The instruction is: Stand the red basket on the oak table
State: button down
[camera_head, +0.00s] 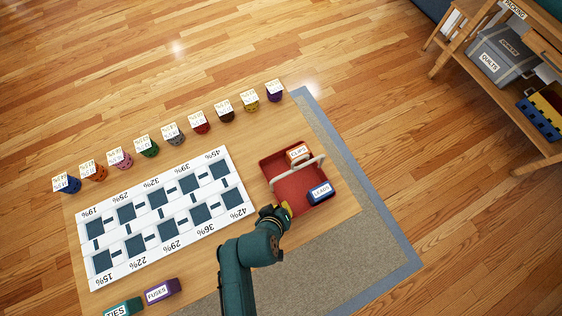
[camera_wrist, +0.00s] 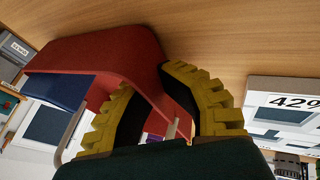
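The red basket (camera_head: 286,183) sits on the light wooden table (camera_head: 151,167), at its right side. It has a pale handle and holds a box marked CLIPS (camera_head: 298,153) and a dark blue box marked LEADS (camera_head: 320,192). My gripper (camera_head: 287,209) is at the basket's near left corner. In the wrist view the basket (camera_wrist: 95,50) lies at the left and the yellow fingers (camera_wrist: 155,95) stand on either side of its red wall. The fingers are partly closed. I cannot tell whether they press on the wall.
A white slotted tray (camera_head: 233,175) with percentage labels lies left of the basket. Several labelled coloured pots (camera_head: 202,123) line the far edge. Two boxes, one purple (camera_head: 162,291) and one green (camera_head: 124,307), are at the near edge. A wooden shelf unit (camera_head: 480,82) stands at the upper right.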

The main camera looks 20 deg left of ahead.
jog(key=c, duration=1.8)
grip_release()
jog(key=shift+f, duration=0.15)
jog(key=o, duration=0.6)
jog(key=shift+c, duration=0.2)
